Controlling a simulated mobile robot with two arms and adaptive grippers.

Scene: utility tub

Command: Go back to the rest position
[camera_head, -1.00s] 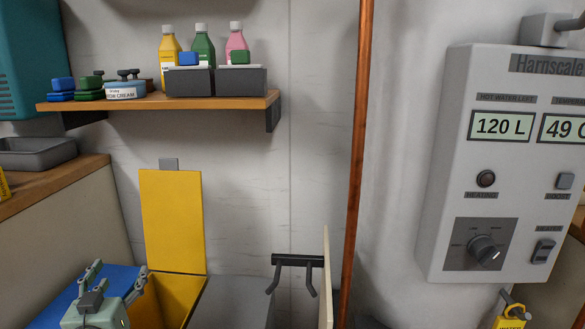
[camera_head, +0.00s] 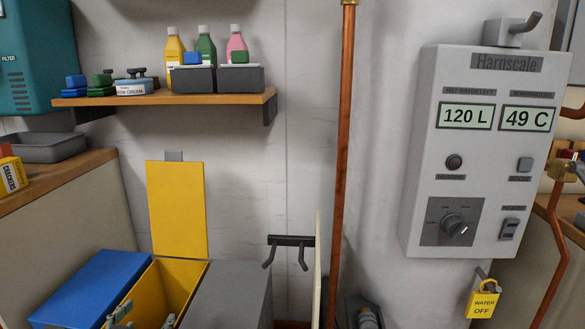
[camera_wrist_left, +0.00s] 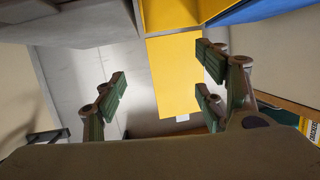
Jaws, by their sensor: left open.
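My left gripper (camera_head: 148,314) shows only in part at the bottom edge of the head view, in front of the open yellow bin (camera_head: 165,285). In the left wrist view my left gripper (camera_wrist_left: 160,95) has its fingers wide apart with nothing between them. The yellow lid (camera_head: 176,210) stands upright against the wall behind the bin, and yellow also shows beyond the fingers in the wrist view (camera_wrist_left: 172,75). My right gripper is not in view.
A closed blue bin (camera_head: 90,285) stands left of the yellow one and a grey bin (camera_head: 230,295) right. A dark hook rack (camera_head: 290,240), copper pipe (camera_head: 342,150) and grey heater panel (camera_head: 470,150) are to the right. A wooden shelf (camera_head: 190,98) holds bottles and tubs.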

